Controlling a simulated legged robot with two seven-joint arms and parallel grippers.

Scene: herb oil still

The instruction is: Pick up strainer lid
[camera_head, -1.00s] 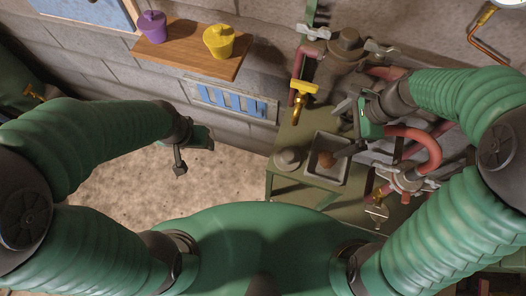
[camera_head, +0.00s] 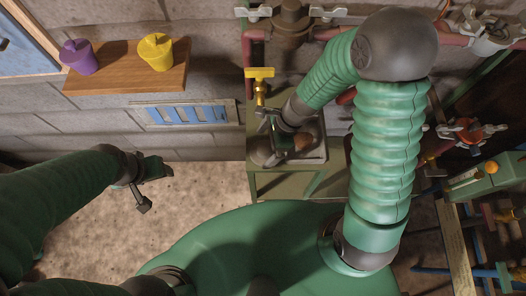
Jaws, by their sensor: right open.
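A grey, rounded piece that looks like the strainer lid (camera_head: 259,153) sits on the green stand (camera_head: 288,184), at the left of the grey tray (camera_head: 318,152). My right gripper (camera_head: 270,141) is open and reaches down over this piece. Its fingers and wrist hide part of the piece and much of the tray. I cannot tell whether the fingers touch it. My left gripper (camera_head: 147,187) hangs over the bare floor at the left, away from the stand. Nothing shows in it, and its jaw gap is unclear.
A yellow valve handle (camera_head: 259,73) and the pipework stand just behind my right gripper. A wooden shelf (camera_head: 125,80) holds a purple pot (camera_head: 79,57) and a yellow pot (camera_head: 155,52). More valves and a green box (camera_head: 490,176) are at the right. The floor (camera_head: 205,195) is clear.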

